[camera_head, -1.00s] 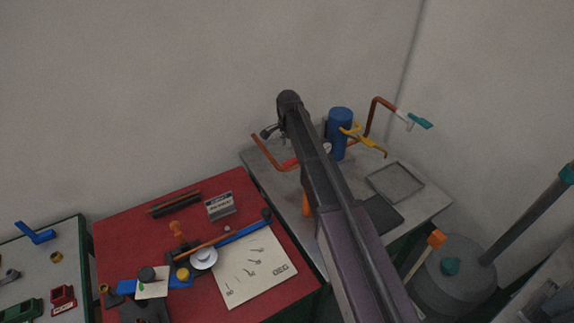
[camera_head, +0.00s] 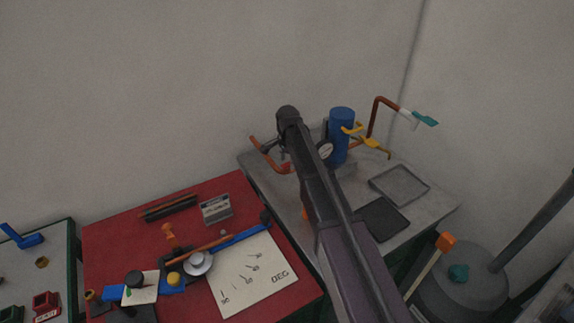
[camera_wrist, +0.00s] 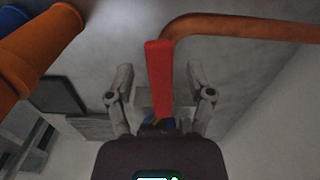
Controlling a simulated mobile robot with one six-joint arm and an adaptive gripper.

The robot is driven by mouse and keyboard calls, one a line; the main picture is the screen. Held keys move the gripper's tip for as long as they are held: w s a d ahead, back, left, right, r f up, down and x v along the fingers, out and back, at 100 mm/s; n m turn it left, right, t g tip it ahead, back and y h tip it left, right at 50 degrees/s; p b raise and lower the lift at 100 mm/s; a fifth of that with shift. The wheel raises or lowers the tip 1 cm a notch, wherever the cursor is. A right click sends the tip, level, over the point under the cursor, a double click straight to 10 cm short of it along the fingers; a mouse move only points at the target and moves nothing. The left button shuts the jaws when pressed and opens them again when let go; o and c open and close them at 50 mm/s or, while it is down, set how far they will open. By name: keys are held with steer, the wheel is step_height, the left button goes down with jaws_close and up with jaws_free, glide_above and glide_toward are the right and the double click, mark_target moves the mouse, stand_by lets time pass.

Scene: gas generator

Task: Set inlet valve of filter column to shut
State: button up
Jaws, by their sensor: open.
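The blue filter column (camera_head: 341,119) stands upright on the grey bench, right of my arm, with a yellow handle (camera_head: 374,143) on its right and a round gauge (camera_head: 325,150) at its left. A copper-orange pipe (camera_head: 256,143) rises left of my arm. In the wrist view, a red lever handle (camera_wrist: 159,65) lies between the two fingers of my gripper (camera_wrist: 161,80), beside an orange pipe (camera_wrist: 235,27). The fingers are open, with visible gaps on both sides of the lever. In the head view my arm hides much of the lever area.
The bench (camera_head: 433,198) also holds a grey tray (camera_head: 399,184) and a dark plate (camera_head: 381,219). A teal-handled valve (camera_head: 424,118) sits on the pipe at the right. A red table (camera_head: 110,232) with tools stands at the left.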

stand_by(0.3)
jaws_close()
